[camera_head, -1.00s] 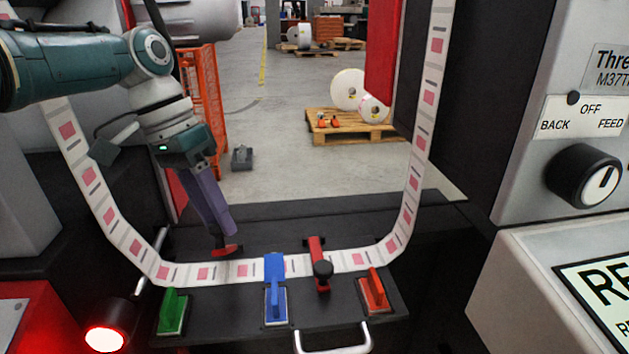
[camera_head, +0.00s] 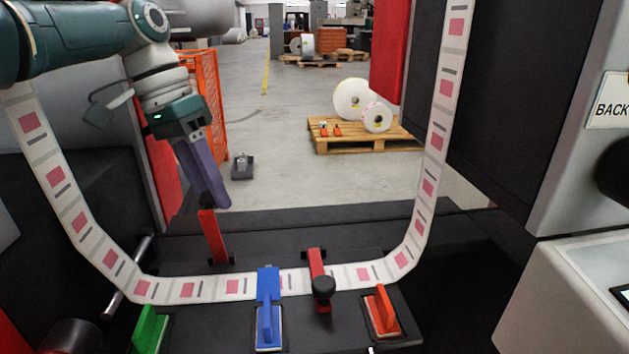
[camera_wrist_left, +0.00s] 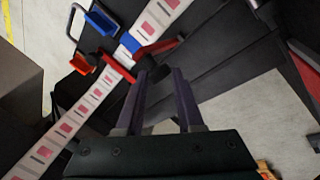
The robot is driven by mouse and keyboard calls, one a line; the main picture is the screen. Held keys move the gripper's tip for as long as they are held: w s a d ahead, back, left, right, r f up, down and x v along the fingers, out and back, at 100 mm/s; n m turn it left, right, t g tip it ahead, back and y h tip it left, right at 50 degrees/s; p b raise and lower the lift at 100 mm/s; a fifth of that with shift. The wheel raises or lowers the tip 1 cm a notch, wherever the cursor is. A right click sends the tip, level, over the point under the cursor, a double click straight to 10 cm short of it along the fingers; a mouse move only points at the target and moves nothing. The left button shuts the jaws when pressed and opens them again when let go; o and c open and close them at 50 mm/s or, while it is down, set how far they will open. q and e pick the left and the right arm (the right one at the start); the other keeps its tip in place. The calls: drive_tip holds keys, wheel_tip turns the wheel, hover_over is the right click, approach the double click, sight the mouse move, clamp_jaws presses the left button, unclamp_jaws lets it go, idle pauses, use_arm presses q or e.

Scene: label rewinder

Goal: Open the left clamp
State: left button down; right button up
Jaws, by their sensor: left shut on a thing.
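The left clamp is a red bar (camera_head: 214,238) that stands steeply raised, clear of the label strip (camera_head: 204,288). Its red bar also shows in the left wrist view (camera_wrist_left: 158,47). My left gripper (camera_head: 216,207) is at its upper end, with the two purple fingers shut on the clamp's dark knob (camera_wrist_left: 150,68); the fingers partly hide the knob. The right clamp (camera_head: 317,265) is a red bar with a black knob, lying down across the strip. My right gripper is not in view.
A blue holder (camera_head: 268,283), a green one (camera_head: 149,329) and an orange one (camera_head: 384,307) stand on the dark splicing table. The strip rises on both sides. A grey machine housing (camera_head: 575,150) is at the right. Open floor lies behind.

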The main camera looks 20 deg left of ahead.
use_arm(q)
drive_tip(key=shift+s+a+f, duration=0.15)
drive_tip(key=shift+a+f, duration=0.1)
drive_tip(key=shift+a, duration=0.05)
drive_tip(key=c, duration=0.9)
unclamp_jaws()
drive_tip(key=o, duration=0.4)
drive_tip(key=shift+s+r, duration=0.1)
drive_tip(key=shift+c, duration=0.2)
drive_tip(key=shift+r, duration=0.2)
drive_tip(key=p+v, duration=0.2)
drive_tip(key=v, duration=0.7)
drive_tip(key=shift+r, duration=0.3)
